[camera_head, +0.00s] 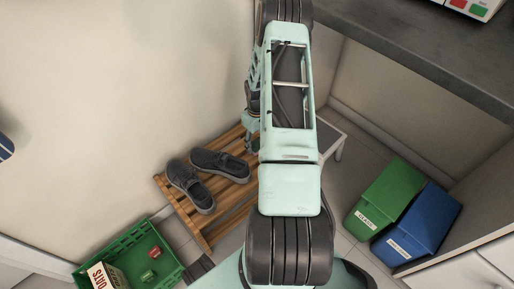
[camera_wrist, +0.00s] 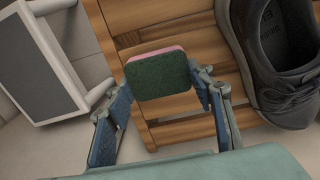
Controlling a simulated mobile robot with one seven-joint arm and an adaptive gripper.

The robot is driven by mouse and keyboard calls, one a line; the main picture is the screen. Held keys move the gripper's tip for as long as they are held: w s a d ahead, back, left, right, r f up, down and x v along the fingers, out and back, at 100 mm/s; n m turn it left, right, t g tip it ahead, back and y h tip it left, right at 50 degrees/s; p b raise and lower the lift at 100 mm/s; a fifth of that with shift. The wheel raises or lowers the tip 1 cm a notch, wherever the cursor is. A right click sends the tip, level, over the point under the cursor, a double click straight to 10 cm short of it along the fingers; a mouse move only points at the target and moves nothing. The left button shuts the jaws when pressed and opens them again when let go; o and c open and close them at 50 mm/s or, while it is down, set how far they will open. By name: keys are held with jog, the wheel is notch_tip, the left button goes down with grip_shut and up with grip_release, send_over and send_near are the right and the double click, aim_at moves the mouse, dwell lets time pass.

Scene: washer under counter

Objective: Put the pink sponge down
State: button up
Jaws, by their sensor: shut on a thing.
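In the wrist view, a sponge (camera_wrist: 158,76) with a dark green scouring face and a pink edge sits between the fingertips of my gripper (camera_wrist: 160,88). My gripper is shut on it. The slatted wooden rack (camera_wrist: 175,132) lies behind the sponge in that view. I cannot tell whether the sponge touches the slats. In the head view, my arm hides the sponge, and the rack (camera_head: 228,215) shows to the left of my arm.
Two dark shoes (camera_head: 205,178) stand on the rack; one (camera_wrist: 283,70) is close right of my gripper in the wrist view. A grey-topped white stool (camera_wrist: 45,68) is at left. A green crate (camera_head: 128,262), a green bin (camera_head: 385,198) and a blue bin (camera_head: 420,225) stand on the floor.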

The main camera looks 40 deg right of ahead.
jog(key=shift+s+f+b, duration=0.1)
jog(key=shift+f+b, duration=0.25)
jog(key=shift+f, duration=0.9)
jog(key=shift+f, duration=0.2)
jog(key=o, duration=1.1)
jog(key=shift+r, duration=0.15)
notch_tip(320, 180, up, 12)
jog(key=p, duration=0.4)
